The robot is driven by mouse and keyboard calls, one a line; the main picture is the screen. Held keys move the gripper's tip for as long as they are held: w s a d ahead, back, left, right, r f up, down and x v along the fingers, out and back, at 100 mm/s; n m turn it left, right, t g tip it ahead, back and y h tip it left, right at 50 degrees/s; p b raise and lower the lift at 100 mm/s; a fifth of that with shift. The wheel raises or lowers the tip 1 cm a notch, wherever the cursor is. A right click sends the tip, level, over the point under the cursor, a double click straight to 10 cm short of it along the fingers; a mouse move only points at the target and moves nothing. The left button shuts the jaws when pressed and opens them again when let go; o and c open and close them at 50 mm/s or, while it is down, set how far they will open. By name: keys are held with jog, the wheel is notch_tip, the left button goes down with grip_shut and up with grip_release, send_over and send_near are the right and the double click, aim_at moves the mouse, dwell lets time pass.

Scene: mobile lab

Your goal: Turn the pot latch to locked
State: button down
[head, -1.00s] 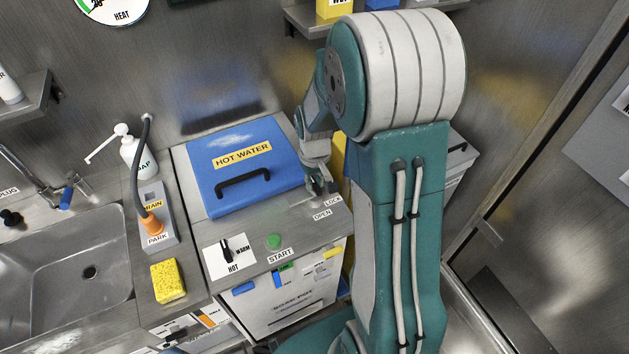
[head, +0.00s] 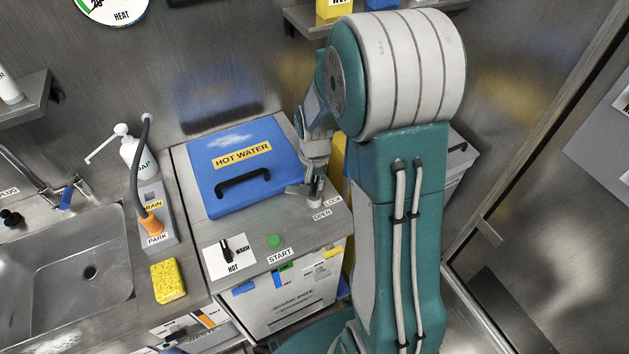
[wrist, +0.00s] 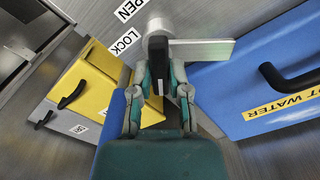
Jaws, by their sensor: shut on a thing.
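The pot latch (head: 315,201) is a pale metal post with a flat lever, at the front right corner of the blue HOT WATER lid (head: 205,170). In the wrist view the latch (wrist: 205,51) has its lever pointing right, overlapping the lid's edge (wrist: 225,95). The LOCK label (head: 333,201) and OPEN label (head: 321,215) lie on the counter beside the post. My gripper (head: 312,184) comes down from above, shut on the latch. In the wrist view my gripper (wrist: 160,82) hides part of the post, so the exact contact is hard to see.
A yellow bin (wrist: 85,82) stands close on the latch's other side. A soap bottle (head: 138,157) and yellow sponge (head: 168,281) are left.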

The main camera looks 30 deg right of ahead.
jog(key=m, duration=0.5)
jog(key=shift+m, duration=0.3)
jog(key=m, duration=0.5)
jog(key=shift+m, duration=0.3)
jog(key=c, duration=0.6)
grip_release()
jog(key=shift+a, duration=0.1)
notch_tip(320, 180, up, 12)
jog(key=shift+w+f, duration=0.1)
